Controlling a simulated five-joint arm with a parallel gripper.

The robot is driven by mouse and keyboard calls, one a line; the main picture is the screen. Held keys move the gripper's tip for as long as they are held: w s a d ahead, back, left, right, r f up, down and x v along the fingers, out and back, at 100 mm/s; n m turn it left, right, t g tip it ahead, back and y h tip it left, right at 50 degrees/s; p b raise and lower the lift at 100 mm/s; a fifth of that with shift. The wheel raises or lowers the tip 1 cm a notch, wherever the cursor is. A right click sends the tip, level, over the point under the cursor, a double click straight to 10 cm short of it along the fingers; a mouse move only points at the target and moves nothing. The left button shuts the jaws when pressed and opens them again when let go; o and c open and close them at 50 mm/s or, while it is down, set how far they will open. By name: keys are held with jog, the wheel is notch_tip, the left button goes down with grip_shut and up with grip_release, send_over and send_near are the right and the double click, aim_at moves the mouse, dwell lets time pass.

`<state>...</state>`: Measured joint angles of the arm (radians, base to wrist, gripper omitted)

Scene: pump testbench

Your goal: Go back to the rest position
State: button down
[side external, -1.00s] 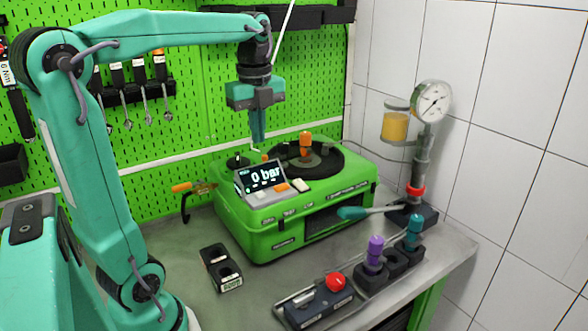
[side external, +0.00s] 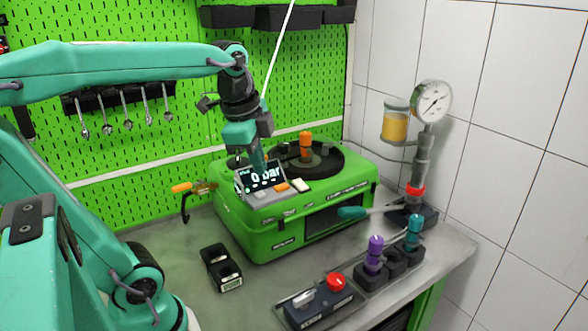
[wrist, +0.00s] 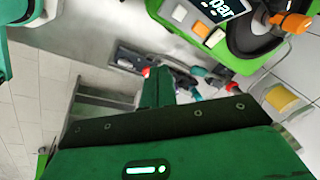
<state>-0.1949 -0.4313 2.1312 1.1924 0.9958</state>
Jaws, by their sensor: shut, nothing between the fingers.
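My gripper (side external: 254,158) is shut and empty. In the side view it points down just behind the display (side external: 262,177) of the green pump testbench (side external: 290,222), and its tips are partly hidden by that display. In the wrist view my gripper (wrist: 157,86) shows as a dark green finger pair pointing away over the bench. The display reads "0 bar". An orange-topped part (side external: 306,143) stands upright on the dark round plate on top of the testbench.
A pressure gauge (side external: 433,101) stands on a column at the right. A purple plug (side external: 375,252) and a teal plug (side external: 414,232) stand in a black holder. A red button (side external: 336,281) is at the front. A black two-hole block (side external: 221,267) lies left of the testbench.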

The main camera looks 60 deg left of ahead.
jog(key=s+d+f+n+t, duration=0.2)
jog(key=s+d+f+n, duration=0.2)
jog(key=n, duration=0.5)
jog(key=shift+s+d+f+t+h, duration=0.3)
jog(key=shift+d+f+t, duration=0.1)
jog(key=shift+d+f, duration=0.25)
